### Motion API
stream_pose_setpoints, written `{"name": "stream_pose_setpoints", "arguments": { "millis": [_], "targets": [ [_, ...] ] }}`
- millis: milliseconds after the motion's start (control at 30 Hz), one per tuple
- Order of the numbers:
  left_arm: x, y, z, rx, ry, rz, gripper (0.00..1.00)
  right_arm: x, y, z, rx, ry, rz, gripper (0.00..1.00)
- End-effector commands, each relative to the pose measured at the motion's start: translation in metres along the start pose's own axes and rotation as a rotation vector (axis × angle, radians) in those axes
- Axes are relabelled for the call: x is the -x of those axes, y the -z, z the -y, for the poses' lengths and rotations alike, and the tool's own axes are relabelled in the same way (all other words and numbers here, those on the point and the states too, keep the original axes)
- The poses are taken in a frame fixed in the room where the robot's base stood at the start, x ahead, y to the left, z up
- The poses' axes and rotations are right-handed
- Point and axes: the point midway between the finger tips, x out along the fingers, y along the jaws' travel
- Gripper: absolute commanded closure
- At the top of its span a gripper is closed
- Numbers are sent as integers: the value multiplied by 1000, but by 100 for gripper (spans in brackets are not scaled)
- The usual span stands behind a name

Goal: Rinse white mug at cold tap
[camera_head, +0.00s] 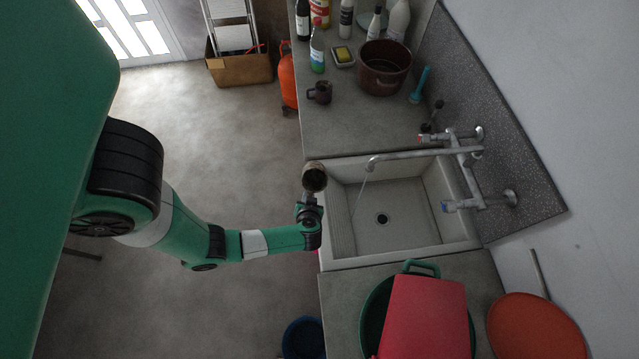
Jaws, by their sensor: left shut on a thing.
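My left gripper (308,207) is shut on a mug (314,177) at the left edge of the sink. The mug's mouth faces up toward the camera. Its inside looks brown and its rim greyish; no clear white shows. The mixer tap (410,155) reaches over the sink (400,215) from the wall. A thin stream of water (359,192) falls from its spout, to the right of the mug and apart from it. My right gripper is out of view.
A dark mug (320,93), a brown pot (384,68), a sponge dish (343,56) and several bottles stand on the far counter. A green basin (372,318) with a red board (428,318) sits on the near counter. The sink basin is empty.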

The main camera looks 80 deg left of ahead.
Motion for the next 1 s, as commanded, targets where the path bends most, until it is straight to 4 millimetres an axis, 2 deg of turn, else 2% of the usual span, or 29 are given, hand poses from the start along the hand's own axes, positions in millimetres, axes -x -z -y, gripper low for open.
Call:
{"name": "stream_pose_setpoints", "arguments": {
  "millis": [133,367,1000],
  "targets": [
    [0,0,4,7,5,3,100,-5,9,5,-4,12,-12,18],
    [-3,-1,-2,7,5,2,100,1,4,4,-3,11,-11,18],
    [-16,8,-71,9,2,1,100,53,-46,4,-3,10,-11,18]
  ]
}}
